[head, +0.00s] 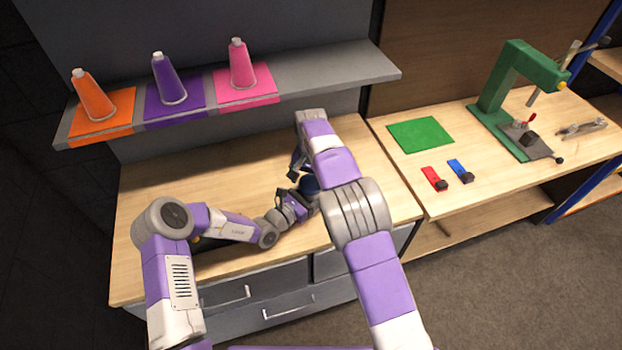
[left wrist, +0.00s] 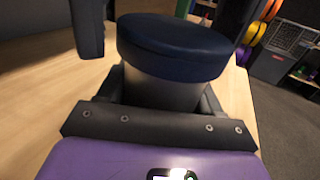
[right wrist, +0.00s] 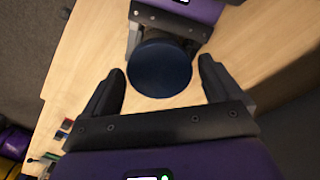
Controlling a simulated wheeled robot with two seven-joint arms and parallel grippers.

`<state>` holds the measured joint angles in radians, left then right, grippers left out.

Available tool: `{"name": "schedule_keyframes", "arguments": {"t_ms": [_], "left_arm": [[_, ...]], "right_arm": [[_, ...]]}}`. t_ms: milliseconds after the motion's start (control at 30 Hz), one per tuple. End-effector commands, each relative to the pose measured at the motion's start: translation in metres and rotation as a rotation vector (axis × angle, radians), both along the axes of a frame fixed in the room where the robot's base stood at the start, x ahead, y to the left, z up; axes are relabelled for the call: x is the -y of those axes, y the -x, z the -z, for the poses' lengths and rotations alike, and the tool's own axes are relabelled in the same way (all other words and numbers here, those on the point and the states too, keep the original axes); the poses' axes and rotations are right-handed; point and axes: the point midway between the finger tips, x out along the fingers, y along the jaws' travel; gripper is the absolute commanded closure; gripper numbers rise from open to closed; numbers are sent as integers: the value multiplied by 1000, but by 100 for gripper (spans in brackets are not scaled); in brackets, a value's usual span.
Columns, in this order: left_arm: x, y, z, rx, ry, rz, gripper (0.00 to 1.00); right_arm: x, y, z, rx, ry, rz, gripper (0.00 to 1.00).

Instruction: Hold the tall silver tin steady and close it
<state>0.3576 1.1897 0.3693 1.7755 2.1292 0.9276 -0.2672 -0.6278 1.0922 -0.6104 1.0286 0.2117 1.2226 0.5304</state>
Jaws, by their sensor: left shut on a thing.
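The tall silver tin (left wrist: 165,92) stands upright on the wooden worktop, its grey body under a dark blue round lid (left wrist: 172,45). I cannot tell whether the lid is fully seated. In the right wrist view the lid (right wrist: 160,68) hides the tin's body. In the head view only a bit of dark blue (head: 310,184) shows behind my right arm. My left gripper (head: 303,197) is shut on the tin's body below the lid. My right gripper (right wrist: 162,78) is open above the tin, with a finger on either side of the lid and gaps between.
A grey shelf (head: 335,73) with orange, purple and pink cones runs above the worktop's back. The worktop (head: 200,180) is otherwise clear. On the right bench are a green mat (head: 420,134), red and blue small items, and a green press (head: 510,85).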

Motion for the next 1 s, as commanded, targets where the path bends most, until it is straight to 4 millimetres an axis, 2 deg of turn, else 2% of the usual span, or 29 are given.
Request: {"name": "schedule_keyframes", "arguments": {"t_ms": [267,367,467,800,1000], "left_arm": [[0,0,0,0,0,0,100],[0,0,0,0,0,0,100],[0,0,0,0,0,0,100],[0,0,0,0,0,0,100],[0,0,0,0,0,0,100]], "right_arm": [[0,0,-1,0,0,-1,0],[0,0,-7,2,-2,-2,0],[0,-1,-22,4,-2,-2,0],[0,-1,-96,5,-3,-1,0],[0,-1,-114,1,-1,-1,0]]}}
